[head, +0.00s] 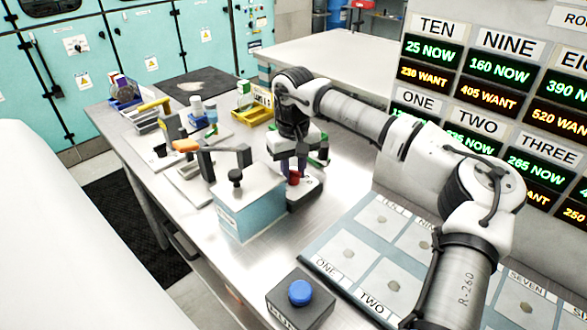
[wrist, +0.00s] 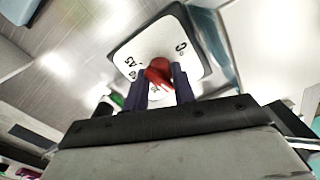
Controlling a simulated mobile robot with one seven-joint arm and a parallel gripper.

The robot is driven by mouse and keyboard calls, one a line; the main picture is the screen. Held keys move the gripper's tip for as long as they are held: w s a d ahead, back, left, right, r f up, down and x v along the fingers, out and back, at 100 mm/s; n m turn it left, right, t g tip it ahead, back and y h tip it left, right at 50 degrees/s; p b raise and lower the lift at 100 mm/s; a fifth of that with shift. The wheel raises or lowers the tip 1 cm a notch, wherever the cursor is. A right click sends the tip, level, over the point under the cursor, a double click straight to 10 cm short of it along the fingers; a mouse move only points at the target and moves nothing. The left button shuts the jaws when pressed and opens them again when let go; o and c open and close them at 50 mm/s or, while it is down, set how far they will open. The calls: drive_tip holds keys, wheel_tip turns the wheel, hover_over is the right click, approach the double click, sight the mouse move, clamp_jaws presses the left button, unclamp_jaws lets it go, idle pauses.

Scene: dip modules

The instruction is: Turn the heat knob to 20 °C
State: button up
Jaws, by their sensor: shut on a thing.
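The red heat knob (wrist: 158,72) sits on a white dial plate (wrist: 130,52) with "°C" and partly readable numbers. In the wrist view, the two dark fingers of my gripper (wrist: 161,84) are on either side of the knob, shut on it. In the head view, a little of the red knob (head: 293,178) shows below my gripper (head: 293,166), on a small grey unit (head: 307,190) on the steel table. The fingers and palm hide part of the dial. I cannot tell the exact setting the knob points to.
A blue push button (head: 299,292) is at the front. Numbered pads (head: 350,252) lie at right under a display board (head: 487,70). A yellow tray (head: 252,114) and several small items lie behind.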

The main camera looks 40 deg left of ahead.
sight(293, 171)
idle(0.4)
drive_tip(key=o, duration=1)
wheel_tip(293, 171, up, 14)
drive_tip(key=b, duration=0.2)
drive_tip(key=shift+f, duration=0.15)
